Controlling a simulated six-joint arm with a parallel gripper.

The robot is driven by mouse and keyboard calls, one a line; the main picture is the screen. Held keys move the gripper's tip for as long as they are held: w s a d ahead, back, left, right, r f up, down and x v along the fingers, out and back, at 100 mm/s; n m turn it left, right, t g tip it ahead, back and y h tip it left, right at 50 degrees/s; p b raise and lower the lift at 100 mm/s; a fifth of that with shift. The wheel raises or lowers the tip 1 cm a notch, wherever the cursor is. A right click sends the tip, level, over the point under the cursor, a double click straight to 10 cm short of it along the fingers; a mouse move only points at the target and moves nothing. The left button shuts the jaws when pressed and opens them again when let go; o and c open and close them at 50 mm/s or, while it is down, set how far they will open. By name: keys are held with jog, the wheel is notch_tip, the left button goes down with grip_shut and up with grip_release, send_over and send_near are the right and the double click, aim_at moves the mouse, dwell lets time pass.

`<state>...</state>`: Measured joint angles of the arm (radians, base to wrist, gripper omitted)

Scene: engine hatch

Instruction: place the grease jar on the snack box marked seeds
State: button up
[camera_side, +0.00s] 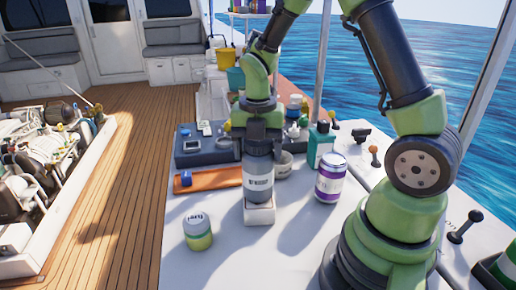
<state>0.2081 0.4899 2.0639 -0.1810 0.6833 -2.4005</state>
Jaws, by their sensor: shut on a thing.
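My gripper (264,128) points down and is shut on a grey jar with a white label band, which I take to be the grease jar (258,180). The label is too small to read for certain. The jar is upright. Directly below it is a small white box (260,214), which seems to be the snack box; its marking cannot be read. The jar's bottom meets the box's top in the picture, but I cannot tell whether it rests on it or hovers just above. The jar hides part of the box's top.
A white, yellow and green jar (198,233) stands at front left. A purple and white jar (331,184) and a teal bottle (320,146) stand to the right. An orange tray (218,178) and a dark grey tray (192,158) lie behind. The white counter's front (245,262) is clear.

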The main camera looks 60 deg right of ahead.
jog(key=o, duration=1.4)
jog(key=shift+f, duration=0.1)
notch_tip(320, 180, up, 11)
jog(key=shift+r, duration=0.2)
jog(key=shift+s+a+r, duration=0.1)
jog(key=shift+r, duration=0.45)
jog(key=s+a+r+m+t, duration=0.1)
jog(key=s+m, duration=0.3)
jog(key=m, duration=0.5)
jog(key=s+a+r+m+t+y, duration=0.1)
jog(key=s+a+r+m+t, duration=0.1)
jog(key=m, duration=0.7)
jog(key=s+a+r+m+t+y, duration=0.1)
jog(key=s+a+m+t, duration=0.3)
jog(key=m, duration=0.5)
jog(key=shift+s+a+r, duration=0.1)
jog(key=shift+s+a, duration=0.2)
jog(key=shift+s, duration=0.3)
jog(key=shift+s+a+r, duration=0.1)
jog(key=shift+s+a, duration=0.2)
jog(key=shift+s, duration=0.3)
